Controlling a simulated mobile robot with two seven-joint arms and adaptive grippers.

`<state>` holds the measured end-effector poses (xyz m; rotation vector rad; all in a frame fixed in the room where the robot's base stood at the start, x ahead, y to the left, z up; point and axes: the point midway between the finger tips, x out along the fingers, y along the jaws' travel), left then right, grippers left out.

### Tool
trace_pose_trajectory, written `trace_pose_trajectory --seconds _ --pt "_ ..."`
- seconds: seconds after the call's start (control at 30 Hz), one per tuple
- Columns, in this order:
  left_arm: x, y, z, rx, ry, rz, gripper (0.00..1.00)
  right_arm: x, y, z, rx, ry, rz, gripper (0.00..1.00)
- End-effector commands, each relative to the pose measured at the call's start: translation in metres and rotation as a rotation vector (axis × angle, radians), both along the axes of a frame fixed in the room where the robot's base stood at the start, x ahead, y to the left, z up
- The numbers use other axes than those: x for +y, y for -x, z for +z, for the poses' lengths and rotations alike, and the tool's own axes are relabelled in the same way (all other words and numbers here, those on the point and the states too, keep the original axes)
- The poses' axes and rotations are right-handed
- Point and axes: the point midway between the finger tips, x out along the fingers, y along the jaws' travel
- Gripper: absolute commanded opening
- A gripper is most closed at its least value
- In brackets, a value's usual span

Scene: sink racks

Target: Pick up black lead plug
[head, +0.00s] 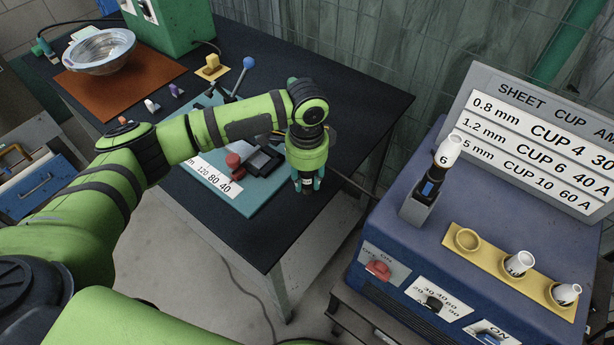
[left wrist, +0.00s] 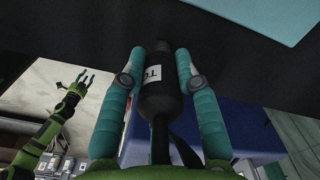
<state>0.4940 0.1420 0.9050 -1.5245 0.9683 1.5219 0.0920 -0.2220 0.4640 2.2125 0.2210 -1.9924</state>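The black lead plug (left wrist: 160,101) is a dark cylinder with a white label and a black cable running from it. In the left wrist view it lies between the two teal fingers of my left gripper (left wrist: 159,58), which appear to touch it on both sides. In the head view my left gripper (head: 307,184) points down over the right part of the black table, with a dark piece between its fingers; how far it is above the table is unclear. My right gripper (left wrist: 82,78) shows in the left wrist view, empty with its fingers apart.
A teal board (head: 225,191) with a dark clamp-like device lies left of the gripper on the black table (head: 270,233). A blue machine (head: 400,225) with a cup holder stands at right, apart from the table. A metal bowl (head: 99,48) sits at far left.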

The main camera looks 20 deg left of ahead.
Motion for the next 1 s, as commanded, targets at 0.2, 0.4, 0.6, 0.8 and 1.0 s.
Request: trace_pose_trajectory --seconds 0.2,0.4,0.6,0.8,1.0 --pt "0.000 0.000 0.000 0.001 0.000 0.000 0.00 0.000 0.003 0.000 0.006 0.000 0.000 0.40" --pt "0.000 0.000 0.003 0.000 0.000 0.000 0.00 0.000 0.008 -0.002 0.014 0.001 -0.001 0.40" --pt "0.000 -0.001 0.022 -0.002 0.002 0.000 0.00 0.000 0.009 -0.008 0.016 0.001 -0.001 0.40" --pt "-0.025 -0.002 0.052 -0.003 0.005 -0.006 0.00 -0.001 0.009 -0.018 0.015 0.001 -0.001 0.40" --pt "-0.071 -0.006 0.080 -0.003 0.004 -0.004 0.00 0.000 0.009 -0.029 0.015 0.000 -0.001 0.40"
